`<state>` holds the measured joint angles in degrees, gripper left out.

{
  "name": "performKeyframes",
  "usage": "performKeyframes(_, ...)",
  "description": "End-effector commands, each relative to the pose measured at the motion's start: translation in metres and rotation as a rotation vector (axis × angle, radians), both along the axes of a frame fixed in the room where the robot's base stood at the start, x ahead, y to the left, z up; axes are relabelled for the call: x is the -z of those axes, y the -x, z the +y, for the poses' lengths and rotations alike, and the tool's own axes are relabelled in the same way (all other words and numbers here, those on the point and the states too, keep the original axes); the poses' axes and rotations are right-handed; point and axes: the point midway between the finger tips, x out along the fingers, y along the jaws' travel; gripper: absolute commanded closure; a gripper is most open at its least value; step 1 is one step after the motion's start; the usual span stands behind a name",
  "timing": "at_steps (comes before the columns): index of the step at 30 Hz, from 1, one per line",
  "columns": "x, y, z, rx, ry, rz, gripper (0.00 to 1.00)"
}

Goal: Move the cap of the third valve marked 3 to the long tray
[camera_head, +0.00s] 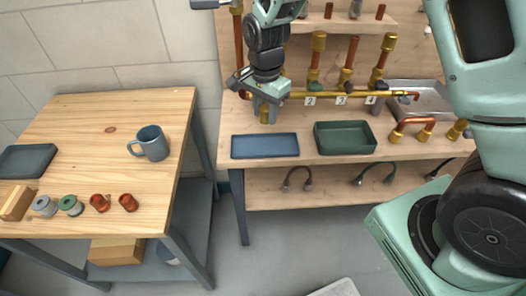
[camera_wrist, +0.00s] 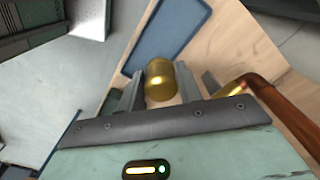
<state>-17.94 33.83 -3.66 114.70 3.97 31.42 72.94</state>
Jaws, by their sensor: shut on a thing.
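My gripper (camera_head: 267,112) is shut on a brass cap (camera_wrist: 160,79), which sits between the two fingers in the wrist view. In the head view the gripper hangs above the back edge of the long blue tray (camera_head: 265,146); the tray looks empty. The tray also shows beyond the cap in the wrist view (camera_wrist: 178,22). The third valve's pipe (camera_head: 351,53), above the label 3 (camera_head: 341,101), has a bare copper top. The pipes above label 2 (camera_head: 310,101) and label 4 (camera_head: 371,100) carry brass caps. Label 1 is not visible.
A dark green bin (camera_head: 345,151) stands right of the blue tray. A brass pipe (camera_head: 340,94) runs along the bench behind it. A metal sink tray (camera_head: 428,92) and copper fittings lie at right. A wooden table (camera_head: 95,120) with a mug (camera_head: 152,142) stands at left.

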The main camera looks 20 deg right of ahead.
Motion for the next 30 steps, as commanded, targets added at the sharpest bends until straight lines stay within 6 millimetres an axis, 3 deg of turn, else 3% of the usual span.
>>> performKeyframes(7,0.041,0.002,0.002,0.017,0.001,0.005,0.88)
performKeyframes(20,0.093,0.001,0.002,0.016,0.000,0.002,0.88)
performKeyframes(30,0.099,0.001,0.002,0.016,0.000,0.000,0.89)
